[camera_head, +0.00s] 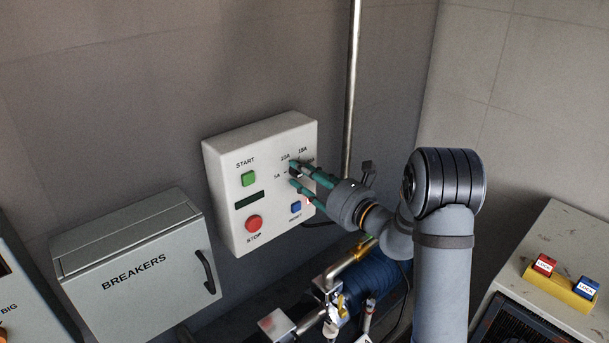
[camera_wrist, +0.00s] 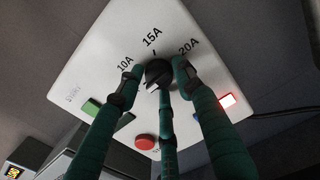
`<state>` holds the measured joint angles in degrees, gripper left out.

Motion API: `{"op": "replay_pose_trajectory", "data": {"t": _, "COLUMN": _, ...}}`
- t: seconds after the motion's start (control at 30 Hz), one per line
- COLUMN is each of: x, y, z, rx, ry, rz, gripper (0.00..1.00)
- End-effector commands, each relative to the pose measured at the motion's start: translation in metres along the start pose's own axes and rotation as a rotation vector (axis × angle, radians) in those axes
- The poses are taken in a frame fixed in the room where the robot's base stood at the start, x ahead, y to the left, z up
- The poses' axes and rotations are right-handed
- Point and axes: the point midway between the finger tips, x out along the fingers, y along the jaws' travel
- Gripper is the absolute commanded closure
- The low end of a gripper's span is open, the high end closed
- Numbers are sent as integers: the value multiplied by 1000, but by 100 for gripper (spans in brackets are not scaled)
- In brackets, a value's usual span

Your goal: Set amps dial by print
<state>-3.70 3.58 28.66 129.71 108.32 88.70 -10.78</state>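The amps dial (camera_wrist: 158,72) is a dark round knob on a white control panel (camera_head: 221,159). Printed marks 10A, 15A and 20A arc around it in the wrist view; 5A also shows in the head view. My gripper (camera_wrist: 157,76) has three teal fingers placed around the dial, one at each side and one below. The side fingertips look slightly apart from the knob; contact is not clear. In the head view my gripper (camera_head: 293,174) reaches the panel from the right, with the dial mostly hidden between its fingers. I cannot tell which mark the dial points to.
The panel also has a green START button (camera_head: 249,179), a dark display (camera_head: 250,199), a red STOP button (camera_head: 254,223) and a blue button (camera_head: 296,207) just below my fingers. A breakers box (camera_head: 140,265) stands lower left. A vertical pipe (camera_head: 352,90) runs behind my wrist.

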Motion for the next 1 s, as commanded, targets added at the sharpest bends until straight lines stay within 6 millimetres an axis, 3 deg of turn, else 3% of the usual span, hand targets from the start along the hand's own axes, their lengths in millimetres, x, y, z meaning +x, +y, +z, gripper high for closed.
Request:
{"op": "replay_pose_trajectory", "data": {"t": 0.5, "x": 0, "y": 0, "z": -1, "rx": 0, "ry": 2, "rz": -1, "gripper": 96}}
{"op": "replay_pose_trajectory", "data": {"t": 1.0, "x": -1, "y": 0, "z": -1, "rx": 148, "ry": 6, "rz": -2, "gripper": 96}}
